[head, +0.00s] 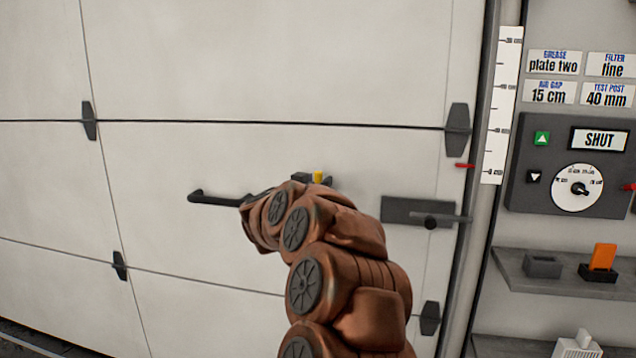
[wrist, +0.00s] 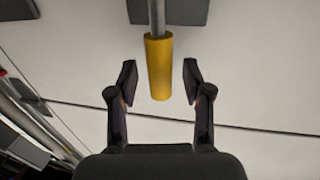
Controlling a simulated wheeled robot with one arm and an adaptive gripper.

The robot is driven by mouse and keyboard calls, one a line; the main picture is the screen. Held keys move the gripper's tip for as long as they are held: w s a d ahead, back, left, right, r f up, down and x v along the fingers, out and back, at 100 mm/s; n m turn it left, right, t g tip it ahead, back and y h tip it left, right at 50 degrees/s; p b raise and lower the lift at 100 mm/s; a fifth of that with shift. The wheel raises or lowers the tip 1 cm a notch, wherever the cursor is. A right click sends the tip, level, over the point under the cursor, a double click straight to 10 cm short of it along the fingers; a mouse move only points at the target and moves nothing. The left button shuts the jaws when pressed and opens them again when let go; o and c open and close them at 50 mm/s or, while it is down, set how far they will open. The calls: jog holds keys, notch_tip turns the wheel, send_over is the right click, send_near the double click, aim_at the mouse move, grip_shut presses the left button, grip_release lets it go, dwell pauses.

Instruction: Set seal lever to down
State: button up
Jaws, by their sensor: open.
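A lever with a yellow grip (wrist: 159,68) on a grey rod shows in the wrist view, at the upper middle. No label on it is visible, and my arm hides most of it in the head view, where a small yellow part (head: 318,177) shows just above the arm beside a dark bracket. My gripper (wrist: 159,84) is open, with one finger on each side of the yellow grip and a gap on both sides. In the head view the gripper is hidden behind my brown arm.
A black handle bar (head: 215,199) sticks out left of my arm on the white panelled door (head: 270,65). A dark latch plate with a rod (head: 402,209) is to the right. A control panel (head: 520,165) reading SHUT and a shelf (head: 535,283) are at far right.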

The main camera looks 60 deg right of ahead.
jog(key=shift+d, duration=0.5)
jog(key=shift+c, duration=0.4)
grip_shut()
